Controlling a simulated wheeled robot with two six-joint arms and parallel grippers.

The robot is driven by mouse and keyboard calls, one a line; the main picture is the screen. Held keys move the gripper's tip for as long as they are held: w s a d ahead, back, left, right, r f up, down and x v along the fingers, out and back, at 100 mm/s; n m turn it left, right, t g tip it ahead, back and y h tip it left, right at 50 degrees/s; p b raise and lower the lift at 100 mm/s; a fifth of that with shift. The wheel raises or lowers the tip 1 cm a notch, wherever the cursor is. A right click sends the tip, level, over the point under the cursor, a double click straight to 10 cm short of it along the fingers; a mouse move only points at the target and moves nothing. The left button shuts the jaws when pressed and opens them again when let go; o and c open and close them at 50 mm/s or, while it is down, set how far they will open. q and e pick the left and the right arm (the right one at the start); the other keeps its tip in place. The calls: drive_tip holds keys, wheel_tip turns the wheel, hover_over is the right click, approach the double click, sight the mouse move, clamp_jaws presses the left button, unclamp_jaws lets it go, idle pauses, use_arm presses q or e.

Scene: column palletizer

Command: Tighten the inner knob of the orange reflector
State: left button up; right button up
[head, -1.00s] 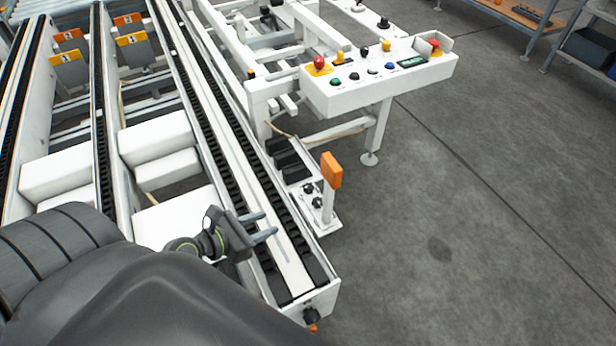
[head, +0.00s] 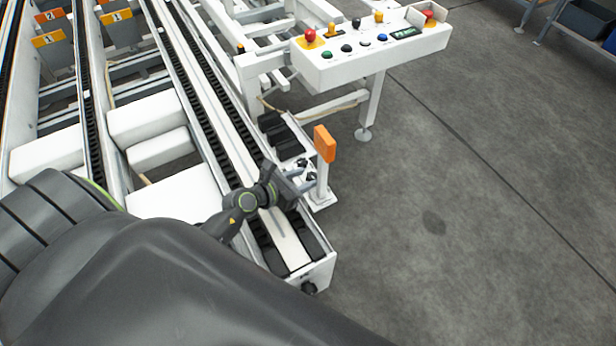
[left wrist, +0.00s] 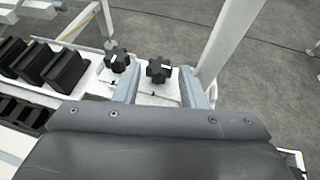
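The orange reflector (head: 324,144) stands on a white post on a small white bracket beside the conveyor end in the head view. Two black star-shaped knobs sit at its base. In the left wrist view one knob (left wrist: 117,60) is at the left and the other knob (left wrist: 159,70) is nearer the white post (left wrist: 228,38). My left gripper (head: 303,181) is at the bracket, open; it also shows in the left wrist view (left wrist: 160,82). Its fingers lie either side of the knob nearer the post, with visible gaps. In the head view it partly hides the knobs. My right gripper is out of view.
Black blocks (head: 281,134) sit beside the knobs. The conveyor rail (head: 284,240) runs under my left arm. A white control panel (head: 370,52) with coloured buttons stands behind the reflector. Open grey floor (head: 470,220) lies to the right.

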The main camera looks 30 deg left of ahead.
sight(312, 179)
use_arm(q)
drive_tip(key=shift+x, duration=1.2)
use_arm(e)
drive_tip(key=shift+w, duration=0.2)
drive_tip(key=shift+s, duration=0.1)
use_arm(q)
drive_tip(key=c, duration=0.7)
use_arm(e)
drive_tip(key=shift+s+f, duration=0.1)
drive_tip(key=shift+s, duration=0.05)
use_arm(q)
drive_tip(key=shift+b, duration=0.3)
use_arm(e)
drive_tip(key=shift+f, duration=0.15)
